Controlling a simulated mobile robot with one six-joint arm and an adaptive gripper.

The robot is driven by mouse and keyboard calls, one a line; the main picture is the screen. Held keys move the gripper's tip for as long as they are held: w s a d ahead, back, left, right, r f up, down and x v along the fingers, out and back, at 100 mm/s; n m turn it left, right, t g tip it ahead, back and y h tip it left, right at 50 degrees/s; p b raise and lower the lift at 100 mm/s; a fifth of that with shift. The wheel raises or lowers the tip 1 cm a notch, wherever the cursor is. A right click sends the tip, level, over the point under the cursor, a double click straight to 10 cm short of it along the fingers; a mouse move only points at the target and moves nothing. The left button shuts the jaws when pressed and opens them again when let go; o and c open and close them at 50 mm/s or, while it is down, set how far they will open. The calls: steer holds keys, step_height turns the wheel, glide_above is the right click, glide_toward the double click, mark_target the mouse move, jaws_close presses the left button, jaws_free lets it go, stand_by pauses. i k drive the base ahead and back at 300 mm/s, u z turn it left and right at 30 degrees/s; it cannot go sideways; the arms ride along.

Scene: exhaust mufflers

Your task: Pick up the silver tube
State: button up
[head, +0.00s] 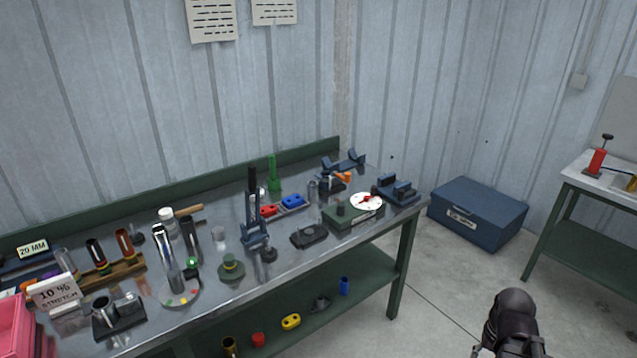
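A shiny silver tube (163,247) stands upright, slightly tilted in view, towards the left of the metal workbench (215,300). A round dial with coloured marks (182,296) is close by its lower end. Another silver, clear-looking tube (67,263) stands farther left behind a "10 %" sign, so I cannot be sure which tube is meant. The dark end of my arm with my gripper (508,345) is at the bottom right, over the floor, well apart from the bench. Its fingers are mostly cut off by the frame edge.
The bench is crowded: a dark clamp stand (254,225), a green-based white dial (367,202), red and blue blocks and a pink bin (33,335). A lower shelf holds small coloured parts. A blue chest (478,213) and second table stand right. Floor between is clear.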

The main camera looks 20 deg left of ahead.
mark_target(312, 185)
steer(key=u, duration=0.15)
steer(key=i, duration=0.9)
steer(key=u, duration=0.85)
steer(key=i, duration=0.75)
steer(key=u, duration=0.35)
